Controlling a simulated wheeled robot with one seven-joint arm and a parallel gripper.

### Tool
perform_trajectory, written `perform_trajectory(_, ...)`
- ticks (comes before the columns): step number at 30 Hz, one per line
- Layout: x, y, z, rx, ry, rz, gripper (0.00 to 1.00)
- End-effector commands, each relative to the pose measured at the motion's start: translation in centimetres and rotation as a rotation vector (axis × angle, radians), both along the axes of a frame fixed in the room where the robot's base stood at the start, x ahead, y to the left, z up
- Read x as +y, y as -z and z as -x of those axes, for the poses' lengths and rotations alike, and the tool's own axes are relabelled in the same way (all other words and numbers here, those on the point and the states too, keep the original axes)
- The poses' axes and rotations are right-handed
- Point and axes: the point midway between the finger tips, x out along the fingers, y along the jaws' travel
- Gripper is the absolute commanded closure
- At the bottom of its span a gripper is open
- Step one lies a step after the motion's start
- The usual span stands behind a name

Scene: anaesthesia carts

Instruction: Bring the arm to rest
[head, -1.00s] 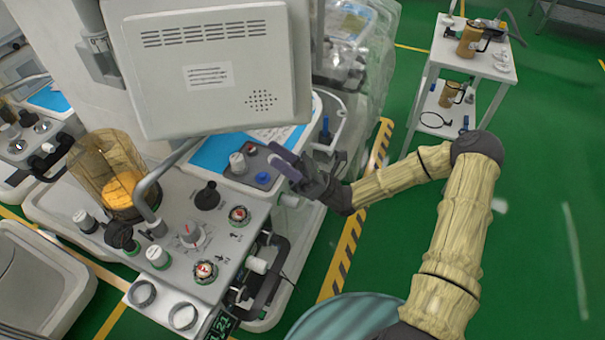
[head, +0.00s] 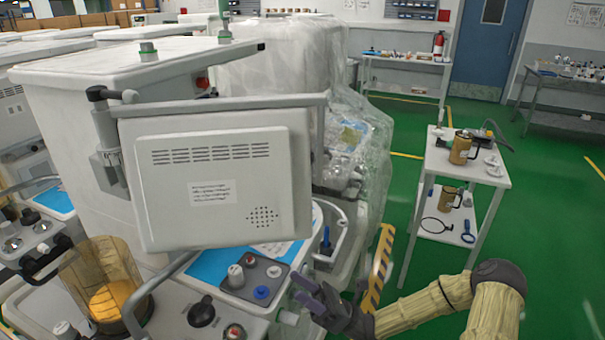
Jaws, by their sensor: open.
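My gripper (head: 304,290) is in the lower middle of the head view, with its purple-grey fingers apart and nothing seen between them. It is just right of the small grey knob panel (head: 255,279) on the anaesthesia cart; whether it touches the cart I cannot tell. My jointed, wood-coloured arm (head: 425,305) is bent and runs from the gripper to the lower right, its lower part cut off by the frame.
The cart's monitor (head: 215,190) stands left of and above the gripper. A clear plastic-wrapped machine (head: 350,145) is behind. A white side table (head: 490,175) with brown jugs (head: 461,150) stands right. Green floor (head: 560,230) is open at far right.

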Motion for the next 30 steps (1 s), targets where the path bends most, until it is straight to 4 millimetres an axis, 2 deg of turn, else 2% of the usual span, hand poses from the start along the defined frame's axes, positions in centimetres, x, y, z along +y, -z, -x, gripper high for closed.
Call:
perform_trajectory(5,1.9,-0.1,2.4,-0.081,-0.083,0.133,0.45)
perform_trajectory(9,3.5,0.6,6.1,-0.223,-0.204,0.342,0.45)
perform_trajectory(14,3.6,2.1,10.1,-0.422,-0.34,0.59,0.45)
perform_trajectory(18,2.3,3.3,12.6,-0.609,-0.448,0.789,0.45)
perform_trajectory(22,0.2,3.9,14.1,-0.795,-0.538,0.959,0.45)
perform_trajectory(26,-2.4,4.0,14.6,-0.989,-0.617,1.117,0.45)
perform_trajectory(30,-5.4,3.2,14.4,-1.209,-0.688,1.269,0.45)
